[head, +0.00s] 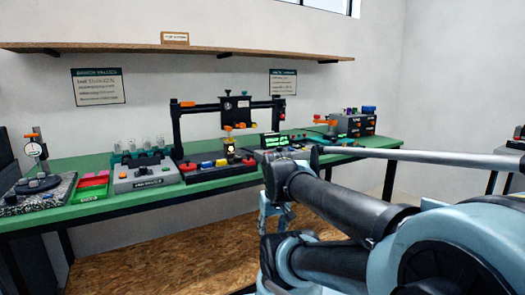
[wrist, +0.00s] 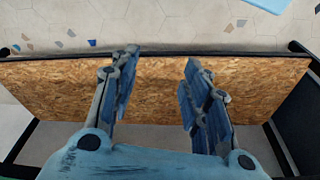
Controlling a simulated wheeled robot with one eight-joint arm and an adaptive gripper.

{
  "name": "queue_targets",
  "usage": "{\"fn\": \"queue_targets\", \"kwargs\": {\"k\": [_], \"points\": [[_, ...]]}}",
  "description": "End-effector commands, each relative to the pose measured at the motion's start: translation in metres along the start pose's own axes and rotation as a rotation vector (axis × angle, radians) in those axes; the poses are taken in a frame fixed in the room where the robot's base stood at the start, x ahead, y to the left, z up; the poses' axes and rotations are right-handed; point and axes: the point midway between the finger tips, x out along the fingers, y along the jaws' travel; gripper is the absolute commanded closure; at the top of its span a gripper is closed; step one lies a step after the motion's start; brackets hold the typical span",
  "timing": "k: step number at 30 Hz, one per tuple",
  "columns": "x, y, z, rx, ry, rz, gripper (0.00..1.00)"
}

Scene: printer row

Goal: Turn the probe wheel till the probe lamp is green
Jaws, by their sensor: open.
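A black gantry frame (head: 177,128) stands on the green bench, with a dark head unit (head: 236,112) on its crossbar carrying small coloured parts. A small orange-topped post (head: 228,130) stands below the head unit. I cannot tell which part is the probe wheel or the probe lamp, and no lit green lamp can be made out for certain. My gripper (wrist: 161,62) is open and empty in the wrist view, with its blue fingers apart above the chipboard lower shelf. It is away from the gantry, in front of the bench.
The green bench (head: 120,212) also holds a dial gauge on a stone base (head: 38,190), red and green trays (head: 92,184), a grey box with clear vials (head: 145,172) and a grey unit (head: 348,125) at right. A wooden shelf (head: 120,48) hangs above. The chipboard shelf (wrist: 250,85) looks bare.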

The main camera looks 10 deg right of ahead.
Motion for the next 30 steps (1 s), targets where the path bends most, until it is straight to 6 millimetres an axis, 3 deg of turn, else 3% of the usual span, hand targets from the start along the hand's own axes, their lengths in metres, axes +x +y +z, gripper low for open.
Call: {"fn": "queue_targets", "kwargs": {"k": [15,30], "points": [[-0.119,-0.007,-0.164,-0.281,0.044,-0.102,0.57],[-0.197,0.003,-0.340,-0.571,0.131,-0.188,0.57]]}}
